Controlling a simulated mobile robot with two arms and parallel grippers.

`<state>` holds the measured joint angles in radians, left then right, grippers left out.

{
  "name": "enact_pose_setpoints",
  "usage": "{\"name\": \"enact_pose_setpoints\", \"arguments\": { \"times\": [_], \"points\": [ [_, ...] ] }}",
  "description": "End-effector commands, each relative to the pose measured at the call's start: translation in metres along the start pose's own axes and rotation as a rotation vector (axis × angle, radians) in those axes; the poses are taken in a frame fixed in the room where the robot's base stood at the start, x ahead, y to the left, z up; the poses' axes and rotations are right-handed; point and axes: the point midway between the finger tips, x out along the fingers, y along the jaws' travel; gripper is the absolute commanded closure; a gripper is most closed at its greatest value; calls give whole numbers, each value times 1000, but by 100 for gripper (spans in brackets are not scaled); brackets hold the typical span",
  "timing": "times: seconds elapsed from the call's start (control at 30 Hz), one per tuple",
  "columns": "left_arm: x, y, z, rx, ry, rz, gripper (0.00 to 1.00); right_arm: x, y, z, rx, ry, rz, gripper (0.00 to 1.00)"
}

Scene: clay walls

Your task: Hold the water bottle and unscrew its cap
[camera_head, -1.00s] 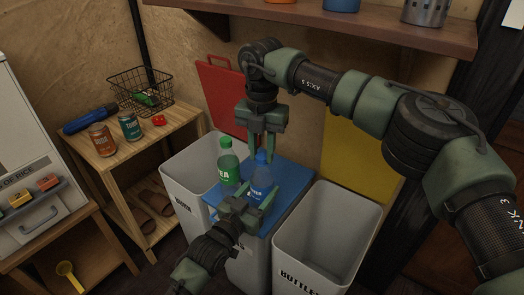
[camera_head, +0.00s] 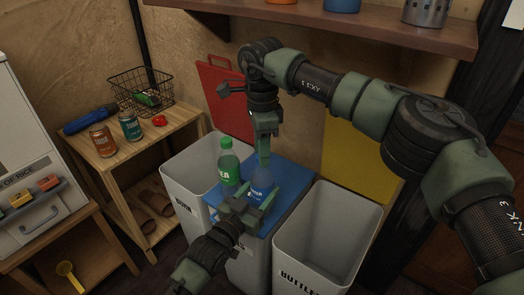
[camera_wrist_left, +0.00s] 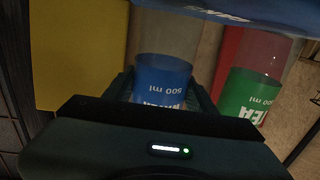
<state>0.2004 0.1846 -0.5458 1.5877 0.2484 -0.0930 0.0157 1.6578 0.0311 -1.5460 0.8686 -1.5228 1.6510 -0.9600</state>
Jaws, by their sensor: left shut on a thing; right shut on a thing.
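The clear water bottle with a blue label (camera_head: 261,184) stands upright on the blue bin lid (camera_head: 292,186). My left gripper (camera_head: 259,201) is shut on its body from the front. In the left wrist view the water bottle (camera_wrist_left: 162,80) sits between the jaws, its label facing the camera. My right gripper (camera_head: 264,160) points straight down from above, shut at the bottle's top. Its finger hides the cap, so I cannot see the cap or how far it is turned.
A green tea bottle (camera_head: 228,168) stands close to the left of the water bottle, also in the left wrist view (camera_wrist_left: 250,96). Open white bins stand left (camera_head: 178,172) and right (camera_head: 342,215). A wooden shelf (camera_head: 340,22) hangs above.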

Motion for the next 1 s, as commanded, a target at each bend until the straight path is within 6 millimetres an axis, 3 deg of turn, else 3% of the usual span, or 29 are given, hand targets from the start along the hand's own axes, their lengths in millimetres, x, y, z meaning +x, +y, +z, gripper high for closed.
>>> {"name": "enact_pose_setpoints", "arguments": {
  "times": [0.3, 0.5, 0.6, 1.0],
  "points": [
    [0, 0, 1, 0, -2, 0, 100, 0, 0, 0, -666, 1, -2, 100],
    [0, 0, 1, 0, -2, 0, 100, -1, 0, -1, -1012, 2, -2, 100],
    [0, 0, 1, 0, -2, 0, 100, -1, 0, -1, -1106, 2, -2, 100],
    [0, 0, 1, -1, -2, 0, 100, -1, 0, -1, -1104, 2, -2, 100]
  ]
}}
